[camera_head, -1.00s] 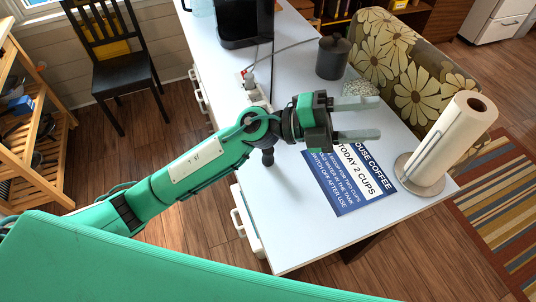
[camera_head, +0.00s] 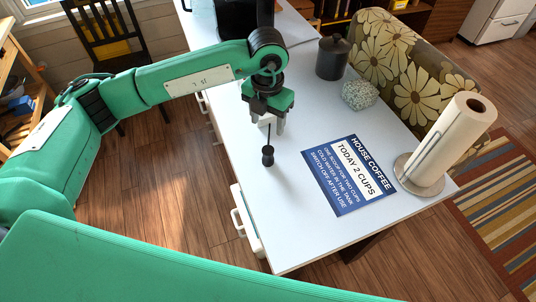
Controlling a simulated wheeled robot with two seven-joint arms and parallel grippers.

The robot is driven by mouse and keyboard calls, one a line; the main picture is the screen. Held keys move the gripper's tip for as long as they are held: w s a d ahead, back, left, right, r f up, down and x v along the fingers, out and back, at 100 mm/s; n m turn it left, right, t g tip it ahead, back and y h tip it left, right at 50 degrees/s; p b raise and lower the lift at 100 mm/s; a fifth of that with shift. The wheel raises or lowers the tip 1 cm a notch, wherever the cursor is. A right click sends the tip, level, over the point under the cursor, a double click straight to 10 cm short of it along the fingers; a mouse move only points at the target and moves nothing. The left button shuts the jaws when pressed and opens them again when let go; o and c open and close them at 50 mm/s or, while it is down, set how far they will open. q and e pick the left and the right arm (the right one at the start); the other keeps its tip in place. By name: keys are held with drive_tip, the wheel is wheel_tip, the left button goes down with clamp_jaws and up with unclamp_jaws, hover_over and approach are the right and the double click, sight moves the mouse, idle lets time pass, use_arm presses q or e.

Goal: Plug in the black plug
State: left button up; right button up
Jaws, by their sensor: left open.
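The black plug (camera_head: 267,156) sits on the pale blue counter (camera_head: 300,232), with its thin dark cord running up the picture behind my left gripper. My left gripper (camera_head: 271,124) points down, open, just above the plug in the picture; I see no contact with the plug. A small whitish piece (camera_head: 265,119) shows by its fingers; I cannot tell whether it is part of a power strip. The sockets are hidden behind my arm. My right gripper is not in view.
A coffee sign (camera_head: 350,175) lies right of the plug. A paper towel roll (camera_head: 455,140) on a stand, a speckled stone-like object (camera_head: 360,95) and a dark canister (camera_head: 332,58) stand farther right. The black coffee machine (camera_head: 235,18) is at the back. The counter's near end is clear.

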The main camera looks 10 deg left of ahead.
sight(267, 150)
use_arm(q)
wheel_tip(267, 150, down, 8)
drive_tip(key=shift+r+p, duration=0.15)
drive_tip(key=shift+p, duration=0.95)
drive_tip(key=shift+s+f+p, duration=0.1)
drive_tip(key=shift+f+p, duration=0.4)
drive_tip(key=shift+p, duration=0.05)
wheel_tip(267, 150, down, 3)
drive_tip(key=shift+s+f+p, duration=0.1)
drive_tip(key=shift+s+p, duration=0.05)
drive_tip(key=shift+p, duration=0.8)
drive_tip(key=shift+f, duration=0.6)
drive_tip(key=c, duration=1.1)
